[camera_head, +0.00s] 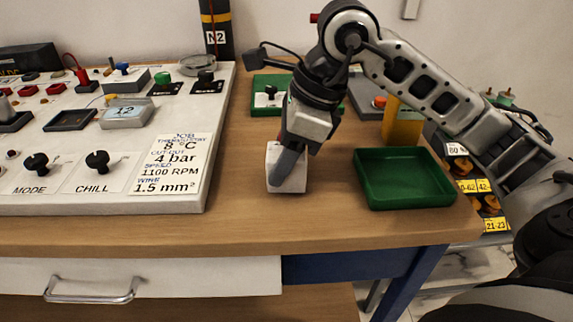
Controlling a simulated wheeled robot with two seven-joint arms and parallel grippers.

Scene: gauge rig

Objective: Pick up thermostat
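My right gripper (287,160) points down at a small white box (287,184) on the wooden bench top. One dark finger lies across the near side of the box. The other finger is hidden, so I cannot tell whether the gripper is shut on it. The box's front is partly covered; I cannot tell for certain that it is the thermostat. A grey unit with a blue display (126,110), reading about 12, sits on the white panel at left. My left gripper is not in view.
The white panel (108,196) with knobs and a job card fills the bench's left. An empty green tray (405,178) stands right of the gripper. The bench's front strip is clear.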

